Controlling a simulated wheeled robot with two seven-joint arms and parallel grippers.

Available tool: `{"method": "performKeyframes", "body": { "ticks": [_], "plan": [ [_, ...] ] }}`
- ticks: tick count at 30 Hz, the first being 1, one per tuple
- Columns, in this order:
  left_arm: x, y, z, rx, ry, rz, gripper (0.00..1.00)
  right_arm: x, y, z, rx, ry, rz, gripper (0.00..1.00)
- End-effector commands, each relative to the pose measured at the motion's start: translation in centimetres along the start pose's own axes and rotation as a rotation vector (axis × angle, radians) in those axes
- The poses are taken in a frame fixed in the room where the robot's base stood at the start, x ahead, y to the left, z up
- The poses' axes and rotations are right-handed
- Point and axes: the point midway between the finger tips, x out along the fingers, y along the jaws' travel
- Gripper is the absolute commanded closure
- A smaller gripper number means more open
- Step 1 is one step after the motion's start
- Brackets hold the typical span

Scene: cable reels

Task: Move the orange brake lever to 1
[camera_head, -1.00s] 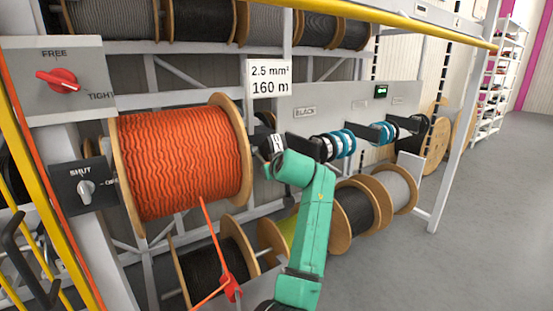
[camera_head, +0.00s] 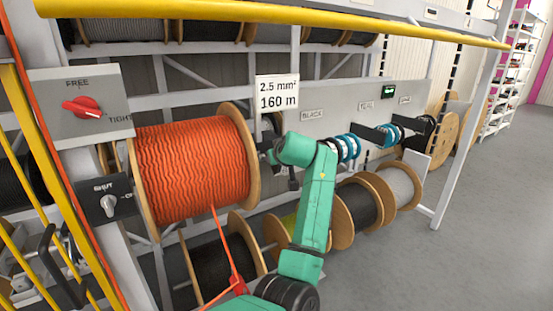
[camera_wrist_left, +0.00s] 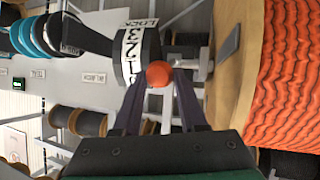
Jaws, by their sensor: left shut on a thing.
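The orange brake lever shows in the left wrist view as a round orange knob (camera_wrist_left: 159,74) beside a curved scale (camera_wrist_left: 134,55) marked 1, 2, 3 and LOCK. The knob sits near the low-number end of the scale, away from LOCK; its exact mark is hard to read. My left gripper (camera_wrist_left: 160,82) is shut on the lever, one dark finger on each side of the knob. In the head view my left gripper (camera_head: 272,153) is at the right end of the orange cable reel (camera_head: 190,170), and the lever is hidden there. My right gripper is not in view.
A FREE/TIGHT switch box (camera_head: 80,107) and a SHUT switch box (camera_head: 108,204) are on the left post. A sign (camera_head: 277,94) reads 2.5 mm² 160 m. Coils hang on the grey panel at right. A yellow rail (camera_head: 270,22) crosses above; the right floor is clear.

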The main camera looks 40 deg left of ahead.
Motion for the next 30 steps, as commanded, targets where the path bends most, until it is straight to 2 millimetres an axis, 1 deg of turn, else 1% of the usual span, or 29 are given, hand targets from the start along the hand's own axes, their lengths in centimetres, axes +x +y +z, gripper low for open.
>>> {"method": "performKeyframes", "body": {
  "ticks": [1,11,12,13,14,22,25,28,30],
  "plan": [
    [-0.2,0.1,-0.6,-0.002,0.015,0.004,1.00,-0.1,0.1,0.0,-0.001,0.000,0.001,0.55],
    [-0.2,0.0,-0.6,-0.002,0.015,0.003,1.00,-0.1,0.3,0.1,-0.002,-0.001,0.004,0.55],
    [-0.2,0.0,-0.6,-0.003,0.015,0.003,0.47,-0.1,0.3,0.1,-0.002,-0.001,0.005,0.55],
    [-0.2,0.0,-0.6,-0.002,0.014,0.003,0.36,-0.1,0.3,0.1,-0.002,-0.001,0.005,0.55],
    [-0.2,0.0,-0.5,-0.002,0.013,0.003,0.29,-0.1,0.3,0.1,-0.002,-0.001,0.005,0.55],
    [-0.1,0.0,-0.2,-0.001,0.006,0.001,0.29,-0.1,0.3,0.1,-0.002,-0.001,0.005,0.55],
    [-0.5,0.0,-0.1,-0.001,0.006,0.001,0.29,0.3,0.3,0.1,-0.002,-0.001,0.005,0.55],
    [-2.0,0.0,0.1,-0.003,0.007,0.003,0.29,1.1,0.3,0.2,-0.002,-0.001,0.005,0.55],
    [-3.8,0.0,0.2,-0.005,0.007,0.006,0.29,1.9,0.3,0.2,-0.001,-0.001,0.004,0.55]
  ]
}}
